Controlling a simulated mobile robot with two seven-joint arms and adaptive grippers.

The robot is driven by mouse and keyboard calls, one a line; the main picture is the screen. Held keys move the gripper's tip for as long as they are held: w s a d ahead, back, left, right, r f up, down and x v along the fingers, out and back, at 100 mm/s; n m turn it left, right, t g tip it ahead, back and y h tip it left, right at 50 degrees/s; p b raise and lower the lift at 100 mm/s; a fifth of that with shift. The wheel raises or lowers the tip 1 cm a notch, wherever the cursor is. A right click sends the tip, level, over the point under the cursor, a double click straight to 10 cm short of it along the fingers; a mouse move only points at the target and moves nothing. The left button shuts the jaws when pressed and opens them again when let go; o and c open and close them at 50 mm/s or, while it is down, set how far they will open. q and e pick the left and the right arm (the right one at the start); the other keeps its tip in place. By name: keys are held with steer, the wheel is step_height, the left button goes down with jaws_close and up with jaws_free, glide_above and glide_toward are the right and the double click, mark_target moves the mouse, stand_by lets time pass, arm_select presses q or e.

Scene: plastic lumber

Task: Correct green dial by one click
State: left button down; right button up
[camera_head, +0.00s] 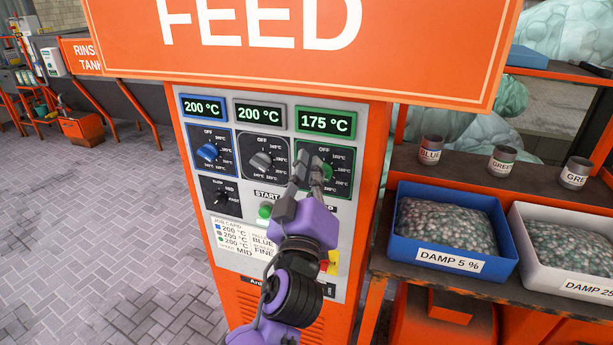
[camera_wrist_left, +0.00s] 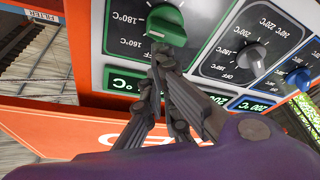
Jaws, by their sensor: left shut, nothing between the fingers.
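The green dial (camera_head: 327,171) is at the upper right of the control panel (camera_head: 220,112), partly hidden by my gripper. The display above it (camera_head: 326,122) reads 175 °C. In the left wrist view the green dial (camera_wrist_left: 166,24) shows larger, with temperature marks around it. My left gripper (camera_head: 311,160) is shut and empty, with its fingertips right at the dial. In the left wrist view its fingertips (camera_wrist_left: 163,52) overlap the dial's lower edge; I cannot tell whether they touch. My right gripper is not in view.
The blue dial (camera_head: 208,152) and grey dial (camera_head: 261,161) stand left of the green one, under displays reading 200 °C. A job card (camera_head: 240,238) below lists 200 °C on several lines. An orange FEED sign (camera_head: 400,60) overhangs the panel. A blue bin (camera_head: 400,240) stands to the right.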

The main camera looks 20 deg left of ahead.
arm_select(q)
steer(key=m+h, duration=0.1)
steer(key=m, duration=0.2)
steer(key=d+m+h, duration=0.1)
steer(key=m, duration=0.1)
steer(key=shift+w+d+f+m+t+h+p, duration=0.1)
steer(key=shift+w+f+m+t+h+p, duration=0.05)
steer(key=shift+w+m+t+h+p, duration=0.2)
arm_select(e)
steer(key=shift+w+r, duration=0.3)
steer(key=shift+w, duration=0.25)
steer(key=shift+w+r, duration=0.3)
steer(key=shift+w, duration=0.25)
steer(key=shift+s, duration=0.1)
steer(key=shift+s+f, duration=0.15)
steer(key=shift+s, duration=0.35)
